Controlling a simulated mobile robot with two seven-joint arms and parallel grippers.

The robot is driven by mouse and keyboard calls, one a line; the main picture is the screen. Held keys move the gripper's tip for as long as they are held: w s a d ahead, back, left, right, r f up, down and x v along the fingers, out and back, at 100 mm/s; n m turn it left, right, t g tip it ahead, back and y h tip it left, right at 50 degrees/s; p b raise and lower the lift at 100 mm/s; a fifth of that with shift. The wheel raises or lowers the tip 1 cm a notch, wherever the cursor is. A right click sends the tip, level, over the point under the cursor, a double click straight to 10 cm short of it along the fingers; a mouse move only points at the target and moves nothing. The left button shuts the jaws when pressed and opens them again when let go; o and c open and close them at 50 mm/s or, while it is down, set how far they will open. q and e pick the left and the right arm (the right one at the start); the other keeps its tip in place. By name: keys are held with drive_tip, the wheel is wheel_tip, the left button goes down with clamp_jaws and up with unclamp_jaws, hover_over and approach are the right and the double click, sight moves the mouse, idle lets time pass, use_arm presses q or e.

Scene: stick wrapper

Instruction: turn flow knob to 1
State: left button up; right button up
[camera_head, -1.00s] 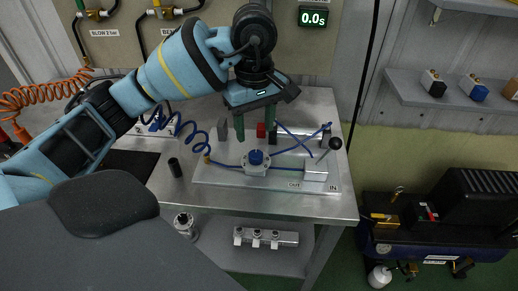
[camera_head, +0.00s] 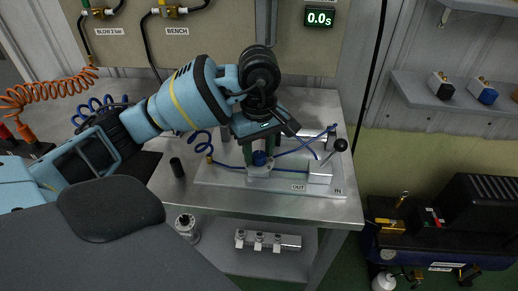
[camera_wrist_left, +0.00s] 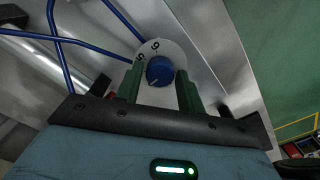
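The blue flow knob (camera_head: 259,159) sits on a round pale dial on the valve on the bench plate. In the left wrist view the knob (camera_wrist_left: 160,71) has a small white pointer mark near its lower edge, and the dial (camera_wrist_left: 166,47) shows a few black digits at its upper left. My left gripper (camera_head: 261,158) is lowered over the knob, one green finger on each side. In the left wrist view the fingers (camera_wrist_left: 160,88) stand apart beside the knob; I see no firm contact. My right gripper is not in view.
The metal bench (camera_head: 310,208) carries the plate (camera_head: 230,178) with blue hoses and a black-knobbed lever (camera_head: 341,145) on the right. A black cylinder (camera_head: 177,167) stands left of the plate. A timer (camera_head: 319,18) reads 0.0s.

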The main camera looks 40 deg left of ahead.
use_arm(q)
drive_tip(key=c, duration=0.6)
